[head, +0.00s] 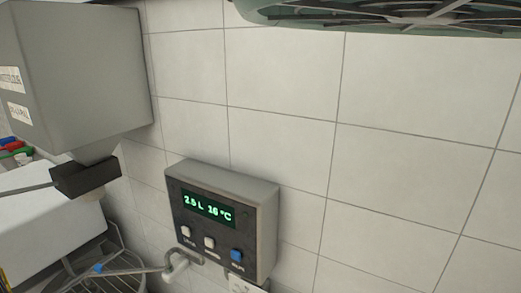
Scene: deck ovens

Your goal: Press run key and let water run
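The water meter box (272,215) is mounted on the tiled wall at the lower middle of the head view. Its green display (208,208) reads 2.5 L 16 °C. Below it is a row of keys: a white key (185,231) on the left, a white key (209,242) in the middle and a blue key (236,255) on the right. The small labels under the keys are too blurred to read, so I cannot tell which is the run key. A grey bent pipe (178,268) shows below the box. I see no running water. My gripper is not in view.
A grey hopper (85,75) with a black piece (86,179) at its outlet stands at the left. A wire guard (125,265) is at the lower left. A green-rimmed object with metal spokes (415,18) hangs over the top right. The wall right of the box is bare.

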